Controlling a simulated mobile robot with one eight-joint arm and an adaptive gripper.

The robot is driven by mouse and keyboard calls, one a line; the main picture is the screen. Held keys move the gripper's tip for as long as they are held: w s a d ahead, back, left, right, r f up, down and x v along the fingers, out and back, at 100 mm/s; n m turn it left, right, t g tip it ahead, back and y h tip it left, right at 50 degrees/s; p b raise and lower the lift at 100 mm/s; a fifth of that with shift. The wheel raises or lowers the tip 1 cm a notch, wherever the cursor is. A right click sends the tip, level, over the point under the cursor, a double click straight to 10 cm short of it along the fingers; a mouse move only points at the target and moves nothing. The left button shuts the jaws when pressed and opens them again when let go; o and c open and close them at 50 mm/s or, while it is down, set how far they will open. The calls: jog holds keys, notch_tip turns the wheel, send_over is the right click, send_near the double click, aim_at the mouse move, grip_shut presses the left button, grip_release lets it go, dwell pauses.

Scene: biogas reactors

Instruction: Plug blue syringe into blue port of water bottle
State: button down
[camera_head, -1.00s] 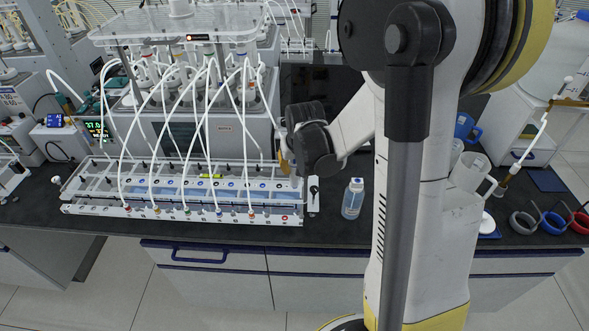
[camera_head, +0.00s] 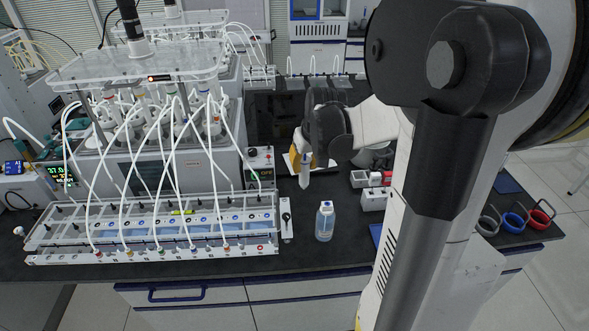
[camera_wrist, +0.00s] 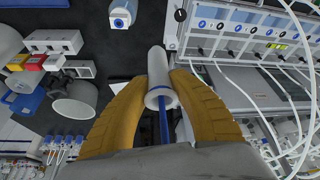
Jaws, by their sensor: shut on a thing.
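The water bottle (camera_head: 325,222) stands upright on the dark bench, clear with a blue label. In the wrist view the bottle (camera_wrist: 121,14) is at the top edge, a blue round port facing the camera. My gripper (camera_head: 305,160) is shut on a white syringe with a blue plunger rod (camera_wrist: 164,120). The syringe (camera_head: 304,178) hangs between the yellow fingers, roughly upright and slightly tilted, behind and a little left of the bottle in the head view. It is apart from the bottle. In the wrist view my gripper (camera_wrist: 159,82) has fingers on both sides of the barrel.
A reactor rack (camera_head: 150,228) with white tubes and coloured ports stands left of the bottle. A stand with red and white parts (camera_head: 372,185) is to the right. Coloured rings (camera_head: 515,219) lie farther right. Bench around the bottle's front is clear.

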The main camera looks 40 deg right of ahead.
aim_at(304, 157)
jog(key=shift+r, duration=0.1)
dwell(0.3)
jog(key=shift+r+p, duration=1.1)
jog(key=shift+r, duration=0.35)
jog(key=s+d+f, duration=0.5)
jog(key=f, duration=0.3)
jog(key=shift+s, duration=0.2)
jog(key=shift+f+b, duration=0.95)
jog(key=shift+b, duration=0.35)
dwell(1.9)
dwell(0.4)
jog(key=c, duration=1.1)
grip_release()
jog(key=shift+c, duration=0.2)
